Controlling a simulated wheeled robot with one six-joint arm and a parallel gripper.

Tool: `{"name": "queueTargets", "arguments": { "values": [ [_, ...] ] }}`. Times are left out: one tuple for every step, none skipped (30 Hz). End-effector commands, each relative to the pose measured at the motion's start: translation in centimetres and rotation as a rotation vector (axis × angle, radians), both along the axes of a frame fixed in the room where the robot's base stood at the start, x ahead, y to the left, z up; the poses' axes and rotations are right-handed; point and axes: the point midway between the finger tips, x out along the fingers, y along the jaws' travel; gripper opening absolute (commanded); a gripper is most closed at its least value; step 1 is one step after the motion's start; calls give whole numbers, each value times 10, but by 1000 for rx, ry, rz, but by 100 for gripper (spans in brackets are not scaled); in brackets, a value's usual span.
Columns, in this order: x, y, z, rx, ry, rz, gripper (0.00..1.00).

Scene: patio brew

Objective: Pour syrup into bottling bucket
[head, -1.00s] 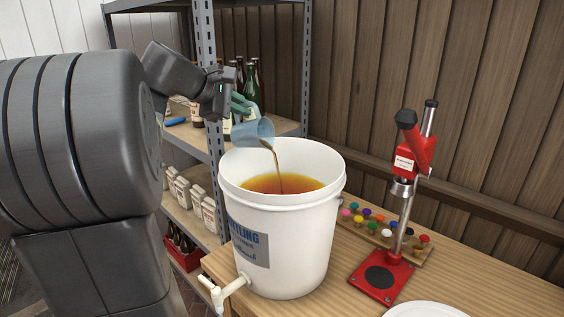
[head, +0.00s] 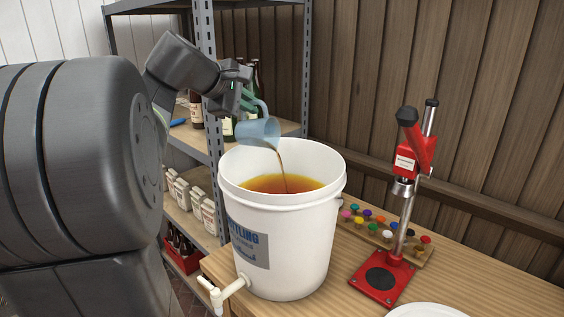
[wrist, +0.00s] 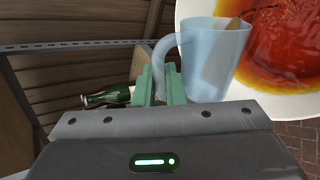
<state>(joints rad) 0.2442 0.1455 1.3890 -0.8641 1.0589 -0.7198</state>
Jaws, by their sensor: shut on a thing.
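The white bottling bucket (head: 285,225) stands upright on the wooden table, with amber-brown liquid (head: 282,185) inside. My gripper (head: 246,98) is above its left rim and is shut on the handle of a pale blue, see-through jug (head: 259,131). The jug is tilted toward the bucket, and a thin brown stream (head: 282,165) runs from it into the liquid. In the wrist view the green fingers (wrist: 162,88) are at the jug's handle. The jug (wrist: 212,62) shows a little brown syrup inside, and the bucket's liquid (wrist: 285,50) lies beyond it.
A red bottle capper (head: 385,278) and a rack of coloured caps (head: 385,228) stand right of the bucket on the table (head: 335,285). A spigot (head: 222,292) sticks out at the bucket's lower left. A metal shelf (head: 205,60) with bottles is behind my gripper.

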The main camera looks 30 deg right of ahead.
Motion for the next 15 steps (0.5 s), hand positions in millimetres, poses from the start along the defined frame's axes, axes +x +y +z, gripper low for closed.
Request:
{"name": "queueTargets", "arguments": {
  "values": [
    [-2, -1, 1, 3, -6, -1, 0],
    [-2, -1, 1, 4, -9, -1, 0],
    [-3, -2, 1, 6, -14, -1, 0],
    [-3, -2, 2, 8, -16, -1, 0],
    [-3, -2, 2, 9, -19, -1, 0],
    [-4, -2, 2, 13, -22, -1, 0],
    [-4, -3, 2, 14, -26, -1, 0],
    [-4, -3, 2, 17, -29, -1, 0],
    [-5, -3, 3, 20, -33, 0, 0],
    [-5, -3, 3, 21, -36, 0, 0],
    [-5, -3, 3, 23, -39, 0, 0],
    [-6, -4, 3, 26, -44, 0, 0],
    [-6, -4, 4, 28, -47, 0, 0],
    [-7, -4, 4, 29, -50, 0, 0],
    [-7, -4, 4, 31, -54, -1, 0]
  ]
}}
